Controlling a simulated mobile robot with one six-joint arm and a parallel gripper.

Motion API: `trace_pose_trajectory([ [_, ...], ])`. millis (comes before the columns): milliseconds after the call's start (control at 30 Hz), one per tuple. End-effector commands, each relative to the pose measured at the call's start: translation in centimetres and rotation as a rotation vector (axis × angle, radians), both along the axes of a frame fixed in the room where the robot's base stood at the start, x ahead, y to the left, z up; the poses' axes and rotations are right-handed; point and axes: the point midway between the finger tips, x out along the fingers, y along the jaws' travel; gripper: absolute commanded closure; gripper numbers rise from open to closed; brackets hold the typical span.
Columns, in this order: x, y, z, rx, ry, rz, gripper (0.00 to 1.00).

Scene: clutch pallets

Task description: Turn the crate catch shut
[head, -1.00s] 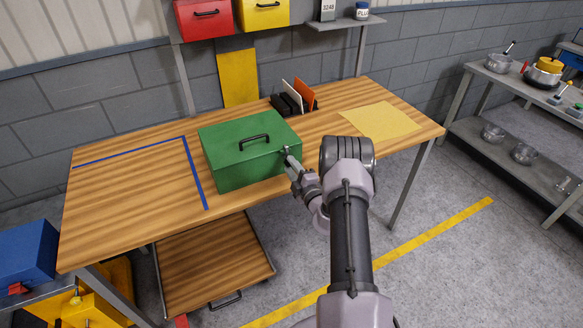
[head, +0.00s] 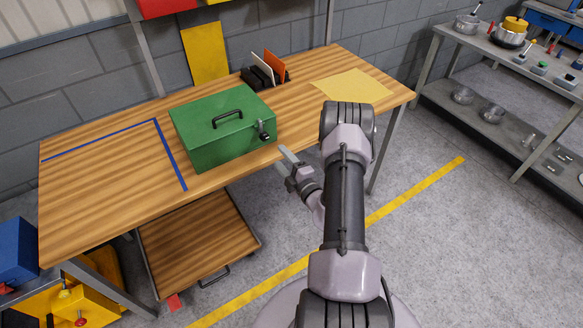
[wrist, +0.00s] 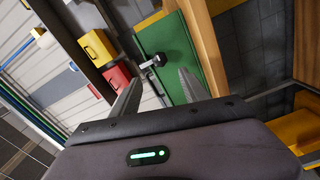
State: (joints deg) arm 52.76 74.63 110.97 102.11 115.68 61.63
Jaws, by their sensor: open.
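The green crate (head: 208,140) sits closed on the wooden table, with a black handle (head: 227,117) on its lid. Its catch (head: 263,131), a dark knob with a small lever, is on the right end of the crate. In the wrist view the catch (wrist: 152,62) stands out from the green crate wall (wrist: 170,42), ahead of and between the fingertips in the picture. My gripper (head: 284,160) is open and empty, to the right of the catch and apart from it. Both fingers of my gripper (wrist: 160,85) show in the wrist view.
Blue tape (head: 170,155) marks the table left of the crate. A file rack (head: 264,76) stands behind it, and a yellow sheet (head: 350,86) lies to the right.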

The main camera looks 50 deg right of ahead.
Motion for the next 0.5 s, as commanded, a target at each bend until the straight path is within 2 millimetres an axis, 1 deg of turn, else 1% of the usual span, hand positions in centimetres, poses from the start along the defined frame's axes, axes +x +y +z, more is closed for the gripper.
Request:
trace_pose_trajectory([
  [33,-1.5,0.2,0.1,0.005,0.001,-0.006,0.47],
  [100,-3.4,0.7,0.0,0.006,0.002,-0.005,0.47],
  [200,-5.4,1.2,0.0,0.004,0.001,-0.003,0.47],
  [333,-6.7,1.6,0.0,0.002,0.0,-0.001,0.47],
  [500,-6.9,1.7,0.0,0.001,-0.001,-0.001,0.47],
])
